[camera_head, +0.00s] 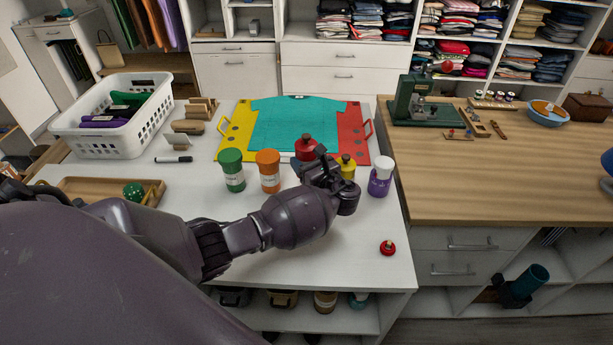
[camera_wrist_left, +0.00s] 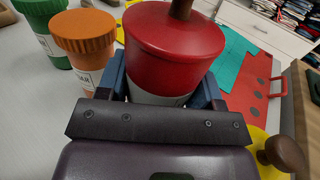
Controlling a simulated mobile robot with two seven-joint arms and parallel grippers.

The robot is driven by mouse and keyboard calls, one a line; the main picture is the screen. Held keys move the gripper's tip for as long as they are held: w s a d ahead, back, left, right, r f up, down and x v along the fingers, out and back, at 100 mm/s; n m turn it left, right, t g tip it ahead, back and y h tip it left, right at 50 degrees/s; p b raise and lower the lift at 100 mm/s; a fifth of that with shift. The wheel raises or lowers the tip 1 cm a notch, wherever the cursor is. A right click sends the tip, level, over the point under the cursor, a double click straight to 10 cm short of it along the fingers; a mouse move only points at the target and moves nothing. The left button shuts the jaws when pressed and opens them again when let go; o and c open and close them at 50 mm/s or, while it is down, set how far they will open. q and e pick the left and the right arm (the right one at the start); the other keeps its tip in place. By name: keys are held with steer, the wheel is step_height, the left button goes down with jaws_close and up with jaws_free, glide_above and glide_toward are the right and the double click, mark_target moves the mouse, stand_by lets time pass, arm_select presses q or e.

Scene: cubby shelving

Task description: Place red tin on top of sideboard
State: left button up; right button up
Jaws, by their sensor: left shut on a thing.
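The red tin (camera_head: 306,148) has a wide red lid with a brown knob and a pale label. My left gripper (camera_head: 322,170) reaches across the white table and is shut on it. In the left wrist view the red tin (camera_wrist_left: 175,45) stands between the two blue fingers; its lower part is hidden. I cannot tell whether it touches the table. A wood-topped unit with drawers, seemingly the sideboard (camera_head: 480,190), adjoins the white table on the right. My right gripper is not in view.
Green (camera_head: 232,170), orange (camera_head: 268,171), yellow (camera_head: 347,167) and purple (camera_head: 380,177) tins stand around my left gripper. A small red round piece (camera_head: 388,248) lies near the table's right edge.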

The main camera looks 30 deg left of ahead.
arm_select(q)
steer(key=shift+f, duration=3)
steer(key=shift+f, duration=0.1)
steer(key=o, duration=0.7)
steer(key=shift+c, duration=0.2)
steer(key=b+v, duration=0.1)
steer(key=v, duration=1.1)
